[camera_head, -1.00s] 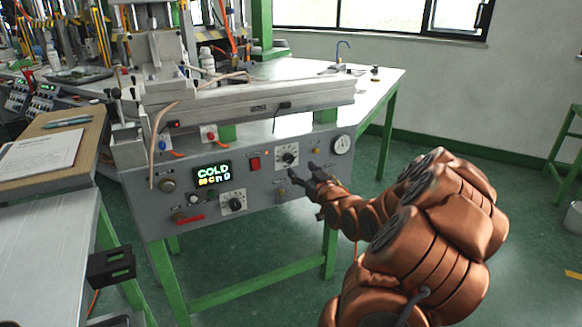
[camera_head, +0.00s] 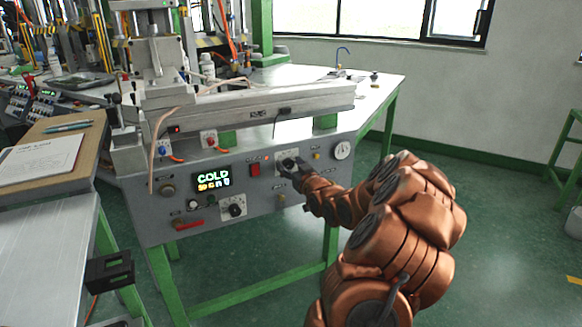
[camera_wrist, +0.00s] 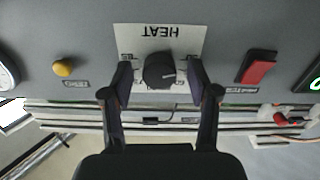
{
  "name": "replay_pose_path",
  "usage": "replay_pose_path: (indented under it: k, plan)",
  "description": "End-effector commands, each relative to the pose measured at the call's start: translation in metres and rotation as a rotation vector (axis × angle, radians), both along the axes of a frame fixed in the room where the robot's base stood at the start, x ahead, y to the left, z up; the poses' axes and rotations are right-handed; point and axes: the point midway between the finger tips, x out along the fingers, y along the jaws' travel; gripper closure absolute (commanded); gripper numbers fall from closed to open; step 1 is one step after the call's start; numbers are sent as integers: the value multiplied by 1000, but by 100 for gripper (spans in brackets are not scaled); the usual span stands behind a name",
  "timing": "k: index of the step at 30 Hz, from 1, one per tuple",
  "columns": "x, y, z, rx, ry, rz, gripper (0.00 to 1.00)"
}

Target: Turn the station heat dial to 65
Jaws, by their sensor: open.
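The heat dial is a round black knob (camera_wrist: 160,72) on a white plate marked HEAT (camera_wrist: 183,38), which appears upside down in the wrist view. In the head view the heat dial (camera_head: 289,163) sits on the upper right part of the station's grey front panel (camera_head: 265,190). My gripper (camera_wrist: 160,82) is open, with one dark finger on each side of the knob. A narrow gap seems to show between the fingers and the knob. The scale numbers are partly hidden by the fingers, and I cannot read the setting. The station display (camera_head: 213,179) reads COLD on its top line.
A red switch (camera_wrist: 257,67) and a yellow button (camera_wrist: 63,67) flank the heat plate. A second dial (camera_head: 235,208) sits lower on the panel, and a round gauge (camera_head: 342,150) is at its right end. The floor right of the station is clear.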

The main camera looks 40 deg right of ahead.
Motion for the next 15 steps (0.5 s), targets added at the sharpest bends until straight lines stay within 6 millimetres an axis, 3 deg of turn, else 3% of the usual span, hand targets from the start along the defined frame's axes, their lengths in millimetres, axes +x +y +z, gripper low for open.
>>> replay_pose_path:
  k: [6,15]
  plan:
    - [0,0,0,0,0,0,41]
    - [0,0,0,0,0,-1,72]
